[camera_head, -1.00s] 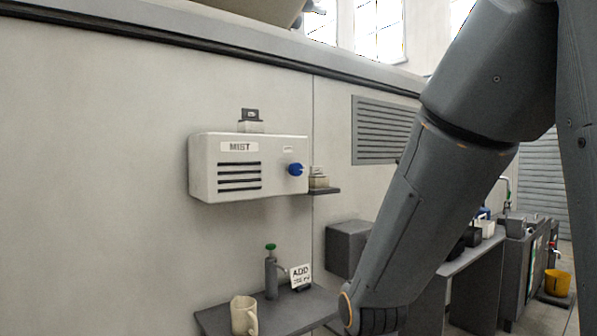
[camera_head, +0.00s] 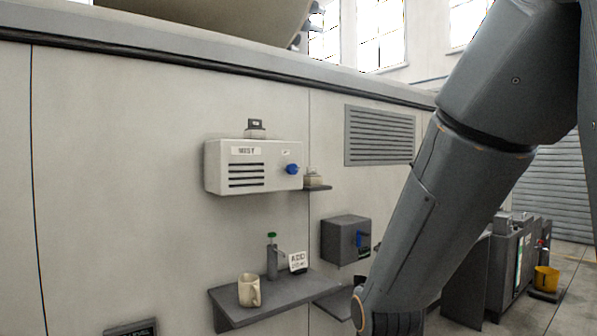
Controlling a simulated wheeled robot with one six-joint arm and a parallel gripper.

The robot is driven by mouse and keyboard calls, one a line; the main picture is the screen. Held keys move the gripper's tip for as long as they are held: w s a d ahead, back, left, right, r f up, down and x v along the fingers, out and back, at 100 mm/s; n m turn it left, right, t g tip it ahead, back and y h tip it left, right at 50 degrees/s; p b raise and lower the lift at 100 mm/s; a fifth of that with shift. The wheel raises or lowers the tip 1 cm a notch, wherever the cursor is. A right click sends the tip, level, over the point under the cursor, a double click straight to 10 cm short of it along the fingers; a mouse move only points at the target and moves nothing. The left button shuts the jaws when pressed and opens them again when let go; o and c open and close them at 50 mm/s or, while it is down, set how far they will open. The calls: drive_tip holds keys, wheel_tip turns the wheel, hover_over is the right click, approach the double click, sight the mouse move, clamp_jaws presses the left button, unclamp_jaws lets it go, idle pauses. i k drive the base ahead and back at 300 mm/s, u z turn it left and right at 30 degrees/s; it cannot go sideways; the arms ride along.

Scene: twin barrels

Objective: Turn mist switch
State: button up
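A white wall box labelled MIST (camera_head: 252,166) hangs on the pale wall, left of the picture's middle, with dark slots on its front. A blue knob, the mist switch (camera_head: 292,169), sits at the right end of its front. A small label is above the knob. My arm comes down from the upper right, with its lower end at the bottom edge, well below and to the right of the box. My gripper is out of the picture, and nothing of mine touches the knob.
A grey shelf (camera_head: 230,312) below the box holds a beige mug (camera_head: 249,290), a green-topped tap (camera_head: 272,257) and a small ADD sign (camera_head: 298,262). A dark grey box (camera_head: 345,239) is on the wall to their right. A yellow bucket (camera_head: 546,279) stands far right.

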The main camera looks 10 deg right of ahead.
sight(291, 169)
drive_tip(key=z, duration=0.5)
drive_tip(key=i, duration=0.95)
drive_tip(key=u, duration=0.25)
